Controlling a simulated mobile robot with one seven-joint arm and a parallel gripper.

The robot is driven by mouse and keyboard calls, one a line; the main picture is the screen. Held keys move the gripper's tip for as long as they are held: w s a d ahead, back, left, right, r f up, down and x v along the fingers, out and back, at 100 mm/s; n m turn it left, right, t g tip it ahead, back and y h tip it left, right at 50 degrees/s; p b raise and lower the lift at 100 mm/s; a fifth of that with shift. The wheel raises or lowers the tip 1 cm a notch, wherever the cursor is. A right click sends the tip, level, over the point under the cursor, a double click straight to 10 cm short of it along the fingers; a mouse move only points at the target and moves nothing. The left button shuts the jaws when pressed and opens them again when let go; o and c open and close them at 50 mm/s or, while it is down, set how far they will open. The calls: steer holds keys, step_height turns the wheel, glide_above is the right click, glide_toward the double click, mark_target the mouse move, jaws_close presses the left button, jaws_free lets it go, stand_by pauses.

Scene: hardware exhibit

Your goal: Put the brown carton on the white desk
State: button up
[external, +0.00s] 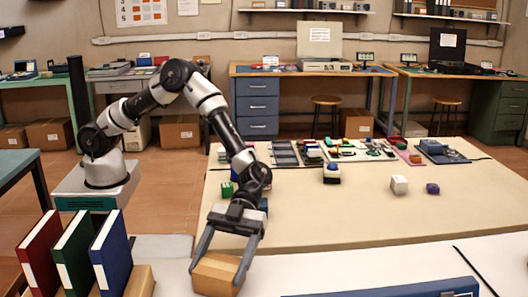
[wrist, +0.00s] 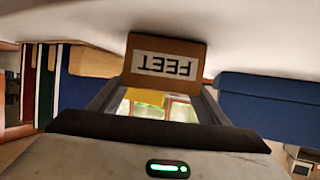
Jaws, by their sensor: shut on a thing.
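The brown carton (external: 215,275) is between the two fingers of my gripper (external: 218,270), which is shut on it and points down. In the wrist view the carton (wrist: 165,48) carries a white label that reads FEET, upside down. The white desk (external: 350,268) runs along the front of the external view. The carton is at or just above its top, near the left part; I cannot tell whether it touches.
Red, green and blue binders (external: 110,255) stand left of the carton, with brown boxes beside them. A blue binder (external: 420,288) lies to the right on the desk. A beige table (external: 330,215) with small items is behind. White surface between is clear.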

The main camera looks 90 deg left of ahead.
steer(key=shift+f+b, duration=0.15)
steer(key=shift+b, duration=0.2)
steer(key=o, duration=1.2)
